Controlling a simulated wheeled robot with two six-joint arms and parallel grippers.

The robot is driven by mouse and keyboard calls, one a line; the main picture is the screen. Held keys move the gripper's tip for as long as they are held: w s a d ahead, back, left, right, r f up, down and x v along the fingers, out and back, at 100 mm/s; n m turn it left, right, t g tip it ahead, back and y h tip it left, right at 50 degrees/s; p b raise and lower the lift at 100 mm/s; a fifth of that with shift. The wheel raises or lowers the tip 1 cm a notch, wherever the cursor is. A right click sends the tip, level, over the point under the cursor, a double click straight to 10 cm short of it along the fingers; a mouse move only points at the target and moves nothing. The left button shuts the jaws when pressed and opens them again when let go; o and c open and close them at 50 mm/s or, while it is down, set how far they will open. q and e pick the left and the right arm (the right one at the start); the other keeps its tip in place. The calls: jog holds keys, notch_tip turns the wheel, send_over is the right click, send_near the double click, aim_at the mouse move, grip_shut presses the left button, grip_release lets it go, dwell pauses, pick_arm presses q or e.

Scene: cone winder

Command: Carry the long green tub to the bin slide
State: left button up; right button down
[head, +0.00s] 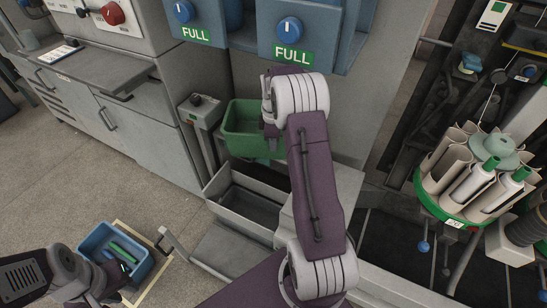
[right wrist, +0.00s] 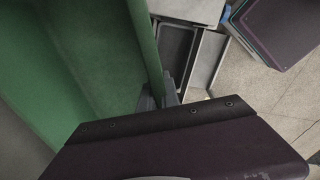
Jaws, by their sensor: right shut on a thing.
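The green tub (head: 240,147) hangs in front of the grey machine in the head view, above a long grey open trough. My right gripper (head: 270,133) is shut on its right-hand wall; the arm hides part of that side. In the right wrist view the green wall (right wrist: 105,50) fills the left, with the fingertips (right wrist: 166,97) at its edge. The grey trough (head: 222,207) may be the bin slide; it also shows below in the right wrist view (right wrist: 207,62). My left gripper (head: 112,285) is at the lower left beside a blue tub; its jaw opening is unclear.
The blue tub (head: 93,243) holds green pieces and stands within a yellow outline. A post with a dark knob (head: 197,106) stands just left of the green tub. Two blue bins marked FULL hang above. A round green-rimmed carrier (head: 432,207) with cones stands at the right.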

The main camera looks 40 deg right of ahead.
aim_at(274, 156)
jog(key=shift+a+f, duration=0.15)
jog(key=shift+f, duration=0.65)
notch_tip(274, 156, down, 5)
jog(key=b, duration=0.3)
jog(key=shift+f, duration=0.1)
jog(key=shift+d, duration=0.2)
jog(key=c, duration=1.7)
grip_release()
jog(key=shift+o, duration=0.6)
